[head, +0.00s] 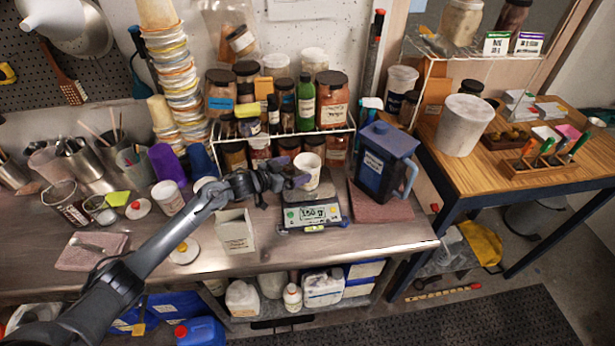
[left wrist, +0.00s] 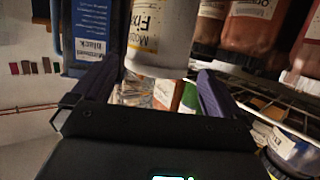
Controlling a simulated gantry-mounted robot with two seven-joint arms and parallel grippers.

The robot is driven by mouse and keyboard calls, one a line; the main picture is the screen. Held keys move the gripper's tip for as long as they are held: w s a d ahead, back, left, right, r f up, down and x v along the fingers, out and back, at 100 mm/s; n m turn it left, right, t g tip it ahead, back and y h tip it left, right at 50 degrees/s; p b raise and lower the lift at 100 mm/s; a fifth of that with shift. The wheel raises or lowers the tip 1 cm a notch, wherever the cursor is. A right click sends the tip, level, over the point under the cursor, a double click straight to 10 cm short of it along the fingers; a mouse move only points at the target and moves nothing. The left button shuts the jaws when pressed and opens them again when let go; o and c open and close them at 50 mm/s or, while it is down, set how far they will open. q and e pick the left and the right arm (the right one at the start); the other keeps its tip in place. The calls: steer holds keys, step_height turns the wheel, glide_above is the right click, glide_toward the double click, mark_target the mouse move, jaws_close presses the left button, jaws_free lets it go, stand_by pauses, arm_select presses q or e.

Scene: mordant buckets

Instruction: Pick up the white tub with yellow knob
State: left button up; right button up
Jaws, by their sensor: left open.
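A white tub (head: 309,170) stands upright on the digital scale; I see no knob on it in the head view. A pale round lid with a yellow knob (head: 183,250) lies on the counter to the left. My left gripper (head: 298,181) is open at the tub's left side. In the left wrist view the white tub (left wrist: 160,35), with a yellow-striped label, shows upside down beyond and between the open fingers (left wrist: 150,88). I cannot tell whether they touch it. My right gripper is not in view.
The scale (head: 312,214) has a lit display. A blue jug (head: 384,160) stands close on the right, and a wire rack of jars (head: 290,130) stands behind. A white carton (head: 235,232) is below my left forearm. The front counter strip is mostly clear.

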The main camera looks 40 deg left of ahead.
mark_target(316, 161)
arm_select(q)
steer(key=shift+w+d+f, duration=0.1)
steer(key=shift+w+d, duration=0.05)
steer(key=shift+w, duration=0.45)
steer(key=shift+x, duration=2.5)
steer(key=shift+r, duration=0.2)
steer(key=c, duration=0.8)
steer(key=shift+c, duration=0.2)
steer(key=shift+r, duration=0.1)
